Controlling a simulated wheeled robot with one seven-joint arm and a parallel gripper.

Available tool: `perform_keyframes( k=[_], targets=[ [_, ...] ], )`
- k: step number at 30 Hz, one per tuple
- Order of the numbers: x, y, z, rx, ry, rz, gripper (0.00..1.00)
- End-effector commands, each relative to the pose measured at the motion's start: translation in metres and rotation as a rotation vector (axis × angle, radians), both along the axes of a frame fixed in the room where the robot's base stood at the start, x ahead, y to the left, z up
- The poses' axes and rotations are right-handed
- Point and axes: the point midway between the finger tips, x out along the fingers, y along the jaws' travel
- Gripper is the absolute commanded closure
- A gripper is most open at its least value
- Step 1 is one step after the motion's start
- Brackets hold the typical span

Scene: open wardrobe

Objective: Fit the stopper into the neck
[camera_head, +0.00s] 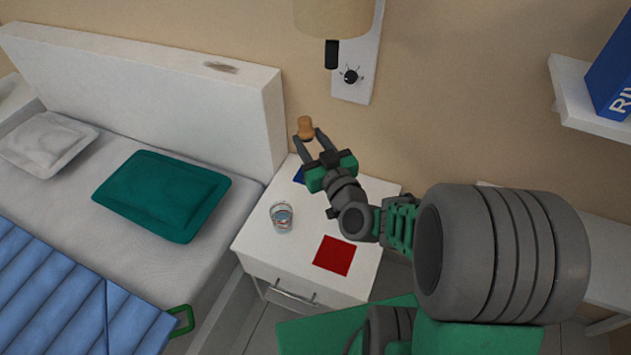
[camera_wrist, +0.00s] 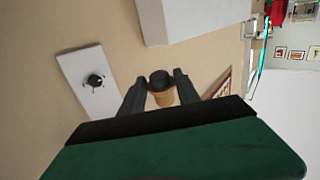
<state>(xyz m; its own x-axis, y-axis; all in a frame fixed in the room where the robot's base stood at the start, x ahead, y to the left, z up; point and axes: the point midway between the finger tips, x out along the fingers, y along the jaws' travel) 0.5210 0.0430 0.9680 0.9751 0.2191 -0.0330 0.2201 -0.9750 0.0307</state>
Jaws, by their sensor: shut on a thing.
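A tan cork-like stopper (camera_head: 305,128) is between the fingertips of my gripper (camera_head: 308,136), which is shut on it. The stopper is in the air above the back of the white nightstand, near the wall. In the wrist view, the stopper (camera_wrist: 163,97) shows a dark end and a tan body between the two dark fingers. A small clear glass vessel (camera_head: 282,217) stands on the nightstand, below and left of my gripper. Its neck cannot be clearly made out. No bottle shows in the wrist view.
The white nightstand (camera_head: 258,243) has a red square (camera_head: 334,255) and a blue patch (camera_head: 299,176), partly hidden by my gripper. A bed with a teal pillow (camera_head: 162,195) is at left. A wall lamp (camera_head: 333,18) and its panel (camera_head: 362,75) are behind. A shelf (camera_head: 590,108) is at right.

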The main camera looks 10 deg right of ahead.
Motion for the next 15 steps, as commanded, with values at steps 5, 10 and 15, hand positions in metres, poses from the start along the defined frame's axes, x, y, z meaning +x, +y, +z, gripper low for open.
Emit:
perform_keyframes(
  k=[5, 10, 15],
  targets=[
    [0.027, 0.007, -0.053, -0.116, 0.216, 0.233, 1.00],
    [0.040, 0.013, -0.099, -0.325, 0.430, 0.527, 1.00],
    [0.045, 0.011, -0.144, -0.642, 0.606, 0.827, 1.00]
  ],
)
